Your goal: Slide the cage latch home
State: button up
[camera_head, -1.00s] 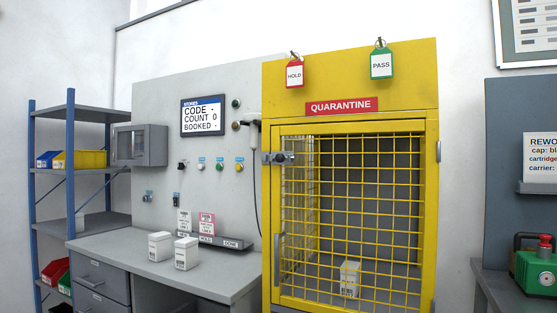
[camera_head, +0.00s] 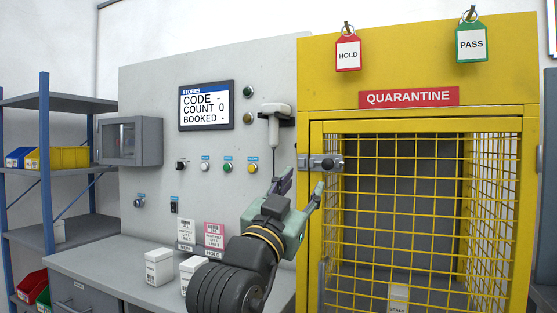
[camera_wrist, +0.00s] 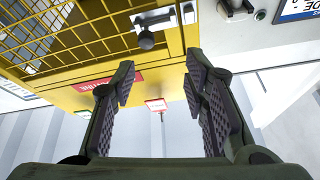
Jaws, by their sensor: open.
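The cage latch (camera_head: 322,162) is a grey metal bolt with a dark round knob, at the upper left edge of the yellow mesh cage door (camera_head: 418,215). The door looks shut; I cannot tell how far the bolt reaches into the frame. My gripper (camera_head: 301,187) is open and empty, just left of and below the latch in the head view. In the wrist view the latch knob (camera_wrist: 146,40) shows beyond and between the open fingers (camera_wrist: 160,74), nearer the left finger. The fingers appear apart from it.
A scanner (camera_head: 275,117) hangs on the grey panel close to my gripper, its cord running down behind. Red HOLD (camera_head: 347,54) and green PASS (camera_head: 471,43) tags hang above the cage. White boxes (camera_head: 159,267) stand on the bench beside my arm.

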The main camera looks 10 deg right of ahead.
aim_at(326, 166)
jog(key=shift+m+g+h, duration=0.3)
jog(key=shift+m+g, duration=0.1)
jog(key=shift+g, duration=0.1)
jog(key=p+x, duration=0.1)
jog(key=x, duration=0.3)
jog(key=p+x, duration=0.1)
jog(key=x, duration=0.2)
jog(key=d+p+x, duration=0.1)
jog(key=x, duration=0.3)
jog(key=shift+s+d+f, duration=0.1)
jog(key=shift+d+f, duration=0.05)
jog(key=shift+d, duration=0.15)
grip_shut()
